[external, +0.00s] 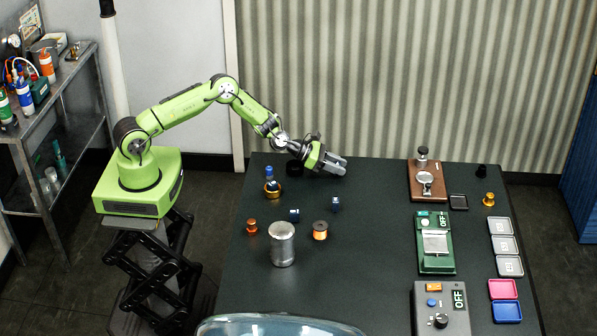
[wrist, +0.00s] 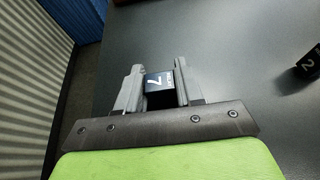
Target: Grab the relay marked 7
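The relay marked 7 (wrist: 158,82) is a small dark blue block with a white 7 on its face. In the wrist view it sits between the two grey fingers of my gripper (wrist: 160,85), filling the gap with no clear space on either side. My gripper looks shut on it. In the external view my gripper (external: 335,163) is at the back of the dark table, pointing right and slightly down; the relay is hidden there. A relay marked 2 (wrist: 308,64) lies at the right edge of the wrist view. Dark blue relays (external: 294,214) (external: 336,204) stand mid-table.
A metal canister (external: 282,244), a copper coil (external: 320,230) and a gold-ringed part (external: 271,187) stand on the left half of the table (external: 375,260). A green device (external: 435,247), a brown board (external: 427,191) and small trays (external: 502,226) fill the right.

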